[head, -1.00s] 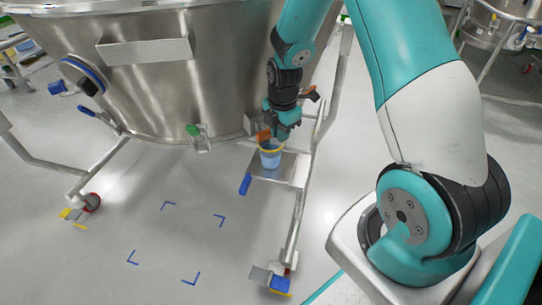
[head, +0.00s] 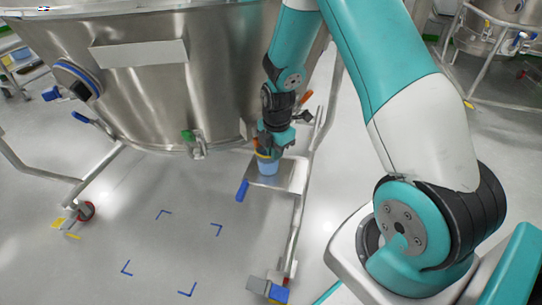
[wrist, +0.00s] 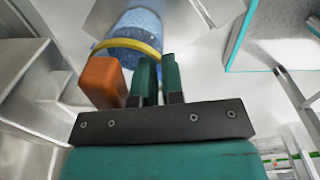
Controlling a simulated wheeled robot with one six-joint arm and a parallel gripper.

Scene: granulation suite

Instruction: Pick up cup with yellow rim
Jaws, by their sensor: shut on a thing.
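The cup with the yellow rim (head: 268,169) is a translucent blue cup at the small metal shelf (head: 293,177) on the vessel frame. My gripper (head: 268,154) is at the cup's top and covers most of the rim in the head view. In the wrist view the cup (wrist: 140,22) is at the top, its yellow rim crossing by the fingertips. My gripper (wrist: 159,68) has its two green fingers close together, shut on the cup at its rim. I cannot tell whether the cup's base touches the shelf.
An orange block (wrist: 101,82) is beside the fingers. A large steel vessel (head: 170,80) stands behind and left, with a green-handled valve (head: 189,136). A blue lever (head: 242,190) sticks out by the shelf. Frame legs stand around. Floor with blue corner marks (head: 162,214) is clear.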

